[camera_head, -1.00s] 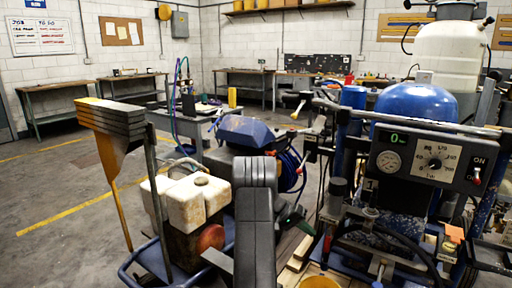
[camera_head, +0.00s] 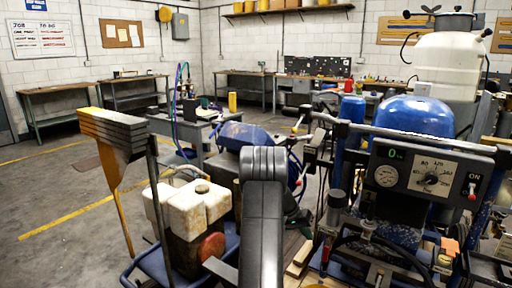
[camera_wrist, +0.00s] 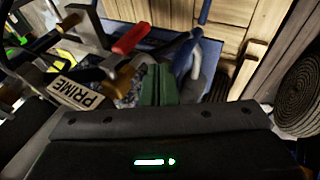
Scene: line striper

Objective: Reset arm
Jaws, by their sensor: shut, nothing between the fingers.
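My arm (camera_head: 263,215) rises in the lower middle of the head view, in front of the line striper. My gripper (camera_wrist: 158,86) shows in the wrist view as two green fingers pressed together, shut and empty. It points toward the machine's frame and wooden boards (camera_wrist: 150,45). A red-handled lever (camera_wrist: 130,37) and a "PRIME" label (camera_wrist: 76,93) are just left of the fingers.
The striper's control panel (camera_head: 430,177) and blue tank (camera_head: 413,115) stand close on the right. White jugs (camera_head: 188,202) and a yellow-edged stack of plates (camera_head: 110,125) stand left. A coiled hose (camera_wrist: 300,95) is right in the wrist view. Open floor (camera_head: 60,195) lies at far left.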

